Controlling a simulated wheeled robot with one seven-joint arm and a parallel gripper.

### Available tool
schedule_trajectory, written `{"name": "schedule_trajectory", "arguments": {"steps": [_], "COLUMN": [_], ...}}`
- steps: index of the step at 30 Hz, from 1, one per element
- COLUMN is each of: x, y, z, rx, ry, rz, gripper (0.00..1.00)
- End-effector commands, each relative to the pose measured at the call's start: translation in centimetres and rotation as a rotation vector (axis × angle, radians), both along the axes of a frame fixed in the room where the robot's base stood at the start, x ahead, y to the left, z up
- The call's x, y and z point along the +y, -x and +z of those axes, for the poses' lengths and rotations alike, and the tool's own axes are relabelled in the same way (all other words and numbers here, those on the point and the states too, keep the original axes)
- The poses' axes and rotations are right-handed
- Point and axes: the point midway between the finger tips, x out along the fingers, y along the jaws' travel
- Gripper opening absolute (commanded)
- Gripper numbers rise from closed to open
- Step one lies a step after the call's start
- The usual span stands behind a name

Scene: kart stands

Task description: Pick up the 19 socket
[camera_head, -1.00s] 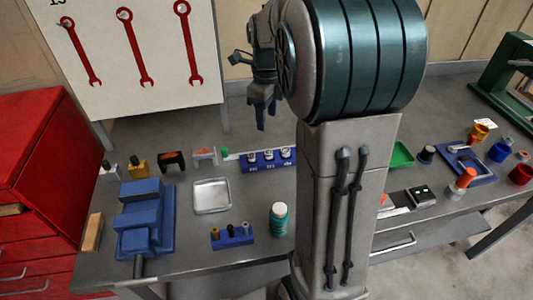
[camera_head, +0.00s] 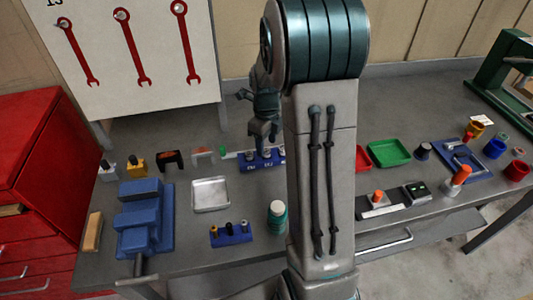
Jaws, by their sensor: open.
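A blue rack (camera_head: 262,164) with small white labels stands at the back of the bench and holds silvery sockets. The labels are too small to read, so I cannot tell which socket is the 19. A socket (camera_head: 251,156) shows at the rack's left part. My gripper (camera_head: 264,142) is open, pointing down, just above or behind the rack's middle. Its fingers partly cover the sockets, and my arm hides the area right of the rack. I cannot tell whether the fingertips touch a socket.
Red and green trays (camera_head: 389,153) lie right of my arm. A red cabinet (camera_head: 35,185) borders the bench on the left.

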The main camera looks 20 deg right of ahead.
Motion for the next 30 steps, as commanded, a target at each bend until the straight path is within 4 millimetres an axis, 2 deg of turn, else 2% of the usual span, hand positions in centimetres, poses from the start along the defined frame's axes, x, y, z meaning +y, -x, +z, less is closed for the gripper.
{"name": "schedule_trajectory", "arguments": {"steps": [3, 6, 13, 18, 30], "x": [-0.1, 0.0, 0.0, 0.0, -0.1], "y": [0.0, 0.0, 0.0, 0.0, 0.0], "z": [-1.6, -2.3, -2.4, -2.4, -2.0], "rx": [0.003, 0.001, -0.001, -0.001, -0.002], "ry": [-0.001, -0.001, 0.0, 0.001, 0.001], "rz": [0.0, 0.0, 0.001, 0.001, 0.001], "gripper": [0.49, 0.49, 0.49, 0.01, 0.0]}}
